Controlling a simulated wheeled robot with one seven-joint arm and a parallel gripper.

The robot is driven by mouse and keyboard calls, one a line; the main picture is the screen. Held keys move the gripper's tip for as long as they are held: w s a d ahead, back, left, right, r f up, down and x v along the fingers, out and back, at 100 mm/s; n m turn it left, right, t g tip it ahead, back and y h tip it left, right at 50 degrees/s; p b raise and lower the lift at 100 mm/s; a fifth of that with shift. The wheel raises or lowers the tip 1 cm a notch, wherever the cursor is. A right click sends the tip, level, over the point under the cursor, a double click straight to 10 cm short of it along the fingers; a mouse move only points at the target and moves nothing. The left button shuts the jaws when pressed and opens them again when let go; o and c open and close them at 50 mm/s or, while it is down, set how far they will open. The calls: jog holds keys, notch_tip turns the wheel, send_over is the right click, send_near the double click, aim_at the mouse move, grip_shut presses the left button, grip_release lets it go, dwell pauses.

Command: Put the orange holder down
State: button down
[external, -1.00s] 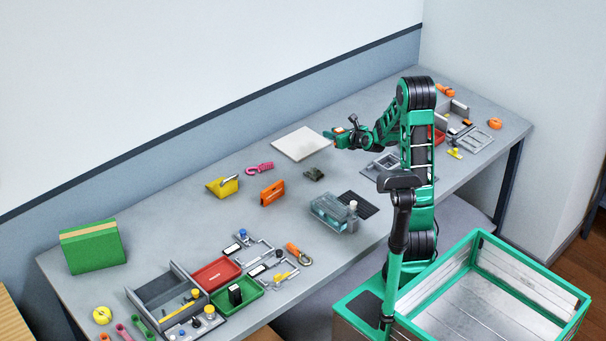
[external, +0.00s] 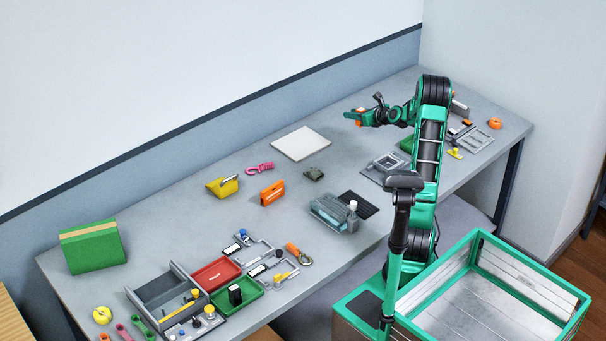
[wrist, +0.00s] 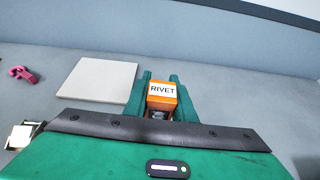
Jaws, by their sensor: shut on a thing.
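The orange holder (wrist: 162,101), with a white RIVET label, is between the two green fingers of my gripper (wrist: 160,84) in the wrist view. In the external view my gripper (external: 354,116) is shut on it, and a bit of the orange holder (external: 359,123) shows at the fingers. It appears to be held above the rear part of the grey table (external: 225,225), to the right of a flat white panel (external: 302,143). The underside of the holder is hidden.
Another orange block (external: 271,193) stands mid-table beside a yellow one (external: 223,187). A grey square frame (external: 388,164) is near my arm. Table around the white panel is largely clear.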

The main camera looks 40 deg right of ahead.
jog(key=d, duration=0.2)
send_over(378, 131)
notch_tip(378, 131, down, 7)
jog(key=shift+a+r, duration=0.1)
jog(key=shift+a, duration=0.05)
jog(key=shift+f, duration=2)
jog(key=c, duration=1.5)
grip_release()
jog(key=shift+f, duration=0.1)
